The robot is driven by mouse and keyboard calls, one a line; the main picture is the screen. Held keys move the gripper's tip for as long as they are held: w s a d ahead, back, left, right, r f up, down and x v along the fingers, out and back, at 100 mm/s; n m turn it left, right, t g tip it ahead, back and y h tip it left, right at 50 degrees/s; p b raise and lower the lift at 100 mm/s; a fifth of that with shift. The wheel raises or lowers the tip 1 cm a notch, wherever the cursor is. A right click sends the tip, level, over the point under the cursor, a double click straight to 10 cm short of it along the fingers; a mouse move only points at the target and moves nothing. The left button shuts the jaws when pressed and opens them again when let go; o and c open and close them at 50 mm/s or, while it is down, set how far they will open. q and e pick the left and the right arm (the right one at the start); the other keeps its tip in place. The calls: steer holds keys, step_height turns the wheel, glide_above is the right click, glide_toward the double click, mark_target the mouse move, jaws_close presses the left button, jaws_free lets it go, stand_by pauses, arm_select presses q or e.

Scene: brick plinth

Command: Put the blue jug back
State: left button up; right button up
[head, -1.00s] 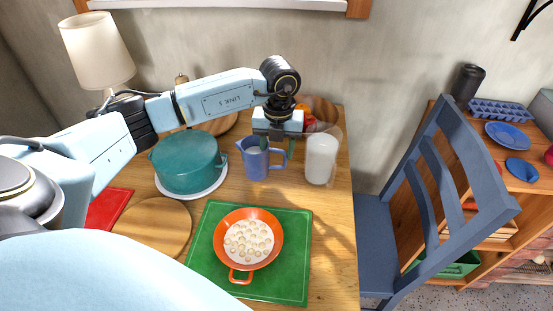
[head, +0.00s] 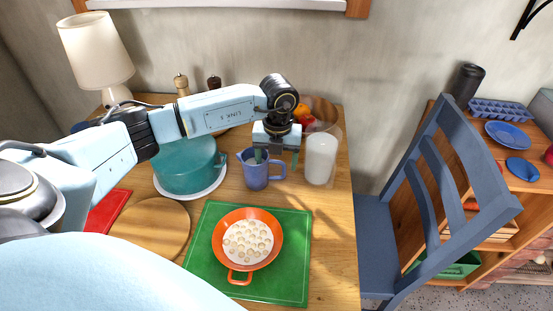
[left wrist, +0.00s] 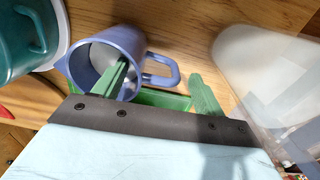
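The blue jug (head: 257,176) appears upright on the wooden table behind the green mat, between the teal pot and a white-filled clear container. Its open mouth and handle show in the left wrist view (left wrist: 124,39). My left gripper (head: 276,158) is above and at the handle side of the jug, fingers pointing down and spread. In the left wrist view one finger overlaps the jug's mouth and the other is beyond the handle; I cannot tell how deep the first one reaches. The gripper (left wrist: 160,88) is open. My right gripper is not in view.
The teal pot (head: 185,165) is left of the jug, the clear container (head: 320,160) close on its right. An orange pan (head: 247,262) sits on the green mat (head: 290,285) in front. A fruit bowl (head: 325,108) is behind. A round board (head: 155,225) lies front left; a blue chair (head: 440,190) stands right.

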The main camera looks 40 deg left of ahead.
arm_select(q)
step_height(320, 180, up, 12)
steer(key=p, duration=0.1)
steer(key=shift+d+r+p, duration=0.15)
steer(key=shift+r+p, duration=0.05)
steer(key=shift+p, duration=0.2)
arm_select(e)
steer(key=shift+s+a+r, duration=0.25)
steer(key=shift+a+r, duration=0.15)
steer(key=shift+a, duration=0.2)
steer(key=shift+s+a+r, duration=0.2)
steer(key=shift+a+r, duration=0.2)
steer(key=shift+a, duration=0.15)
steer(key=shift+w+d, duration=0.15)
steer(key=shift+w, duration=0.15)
